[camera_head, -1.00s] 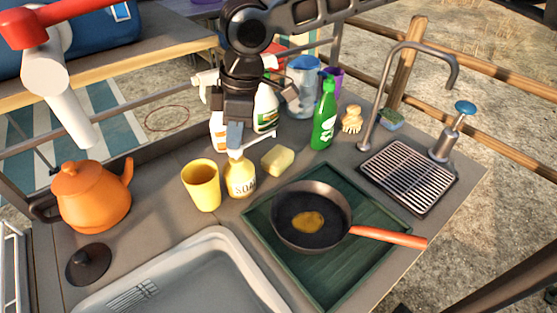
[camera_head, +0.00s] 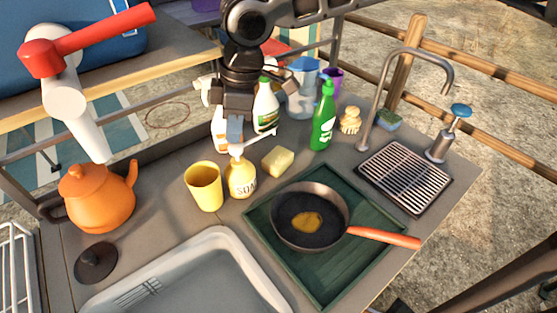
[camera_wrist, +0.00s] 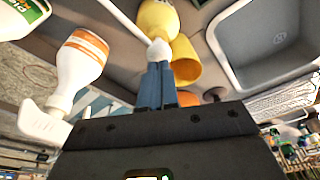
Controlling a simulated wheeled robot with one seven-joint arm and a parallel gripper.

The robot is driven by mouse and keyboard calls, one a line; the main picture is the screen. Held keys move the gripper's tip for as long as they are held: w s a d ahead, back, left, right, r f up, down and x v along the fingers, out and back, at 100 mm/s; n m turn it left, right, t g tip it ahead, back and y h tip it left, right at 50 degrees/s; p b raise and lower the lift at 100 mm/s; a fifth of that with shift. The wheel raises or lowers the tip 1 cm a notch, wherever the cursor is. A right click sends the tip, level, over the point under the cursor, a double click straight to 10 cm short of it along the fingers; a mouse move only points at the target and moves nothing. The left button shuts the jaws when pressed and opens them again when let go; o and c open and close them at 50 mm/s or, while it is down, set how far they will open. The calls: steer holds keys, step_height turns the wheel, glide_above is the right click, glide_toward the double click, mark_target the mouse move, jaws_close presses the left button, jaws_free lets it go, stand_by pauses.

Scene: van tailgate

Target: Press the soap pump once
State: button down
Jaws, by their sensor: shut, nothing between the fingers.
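The soap pump is a yellow bottle marked SOAP (camera_head: 240,179) with a white pump head (camera_head: 245,146). It stands upright on the counter, right of a yellow cup (camera_head: 205,187). My gripper (camera_head: 234,143) is shut and empty, pointing down, with its blue fingertips right at the pump head. In the wrist view the shut blue fingers (camera_wrist: 155,72) reach the white pump head (camera_wrist: 159,48), and the yellow bottle (camera_wrist: 158,16) shows beyond. The fingertips look to be touching the head or just over it; I cannot tell which.
A yellow sponge (camera_head: 278,161) lies right of the bottle. White spray bottles (camera_head: 265,106) stand behind my gripper, and a green bottle (camera_head: 323,120) stands to the right. A pan (camera_head: 311,217) sits on a green tray (camera_head: 352,277). An orange teapot (camera_head: 98,197) stands at left.

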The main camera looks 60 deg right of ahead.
step_height(320, 180, up, 3)
steer(key=p, duration=0.2)
steer(key=shift+f+p, duration=0.2)
steer(key=shift+p, duration=0.1)
steer(key=shift+r, duration=1.7)
